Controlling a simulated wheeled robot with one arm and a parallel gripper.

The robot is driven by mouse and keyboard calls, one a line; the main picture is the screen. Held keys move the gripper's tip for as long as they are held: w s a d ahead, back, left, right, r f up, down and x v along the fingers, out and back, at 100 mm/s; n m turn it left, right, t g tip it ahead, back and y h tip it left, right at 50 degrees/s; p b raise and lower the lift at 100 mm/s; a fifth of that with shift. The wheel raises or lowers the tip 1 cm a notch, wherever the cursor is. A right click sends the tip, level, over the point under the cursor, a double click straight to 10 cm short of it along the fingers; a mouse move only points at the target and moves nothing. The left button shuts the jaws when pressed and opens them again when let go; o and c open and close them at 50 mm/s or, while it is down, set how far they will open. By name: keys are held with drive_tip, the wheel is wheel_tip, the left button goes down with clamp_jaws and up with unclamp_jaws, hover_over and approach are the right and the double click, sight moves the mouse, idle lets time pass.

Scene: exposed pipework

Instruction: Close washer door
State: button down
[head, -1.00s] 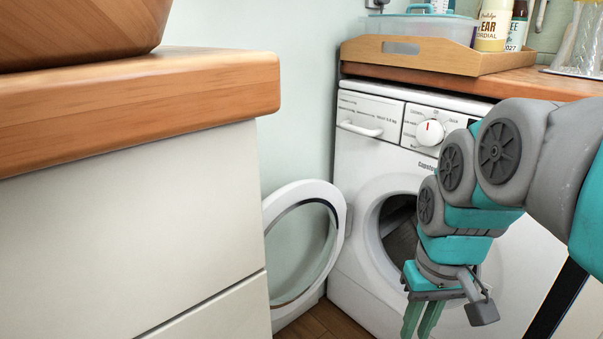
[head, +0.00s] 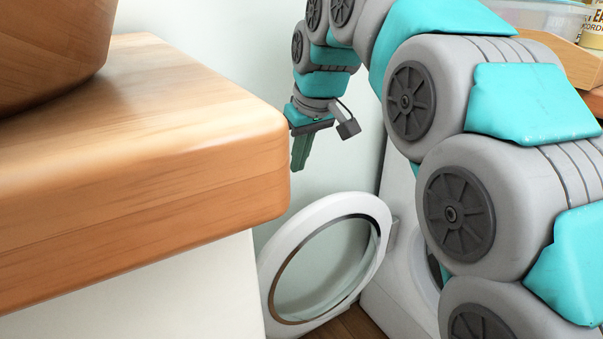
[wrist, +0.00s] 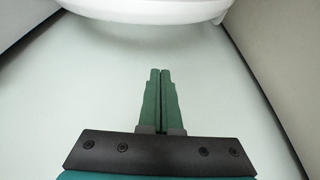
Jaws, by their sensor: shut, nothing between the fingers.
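The washer door (head: 377,212) is a white ring with a clear round window, standing wide open, hinged on its right side to the white washer (head: 393,300). My arm hides most of the washer front; a sliver of the dark drum opening shows at its edge. My gripper (head: 298,168) points down above the door, near the wooden counter's corner, apart from the door. Its green fingers are shut and empty. In the wrist view, the shut fingers (wrist: 160,72) point toward the pale wall, and a curved white rim, likely the door (wrist: 145,10), shows at the top.
A wooden counter (head: 150,130) over a white cabinet (head: 140,295) fills the left, close to my gripper and the door. A large wooden bowl (head: 50,40) stands on it. The pale wall (head: 235,40) is behind. A wooden tray (head: 555,55) is at the upper right.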

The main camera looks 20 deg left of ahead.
wheel_tip(320, 180, down, 8)
drive_tip(key=d+b, duration=0.1)
drive_tip(key=shift+s+f, duration=0.25)
drive_tip(key=shift+s, duration=0.1)
idle(0.4)
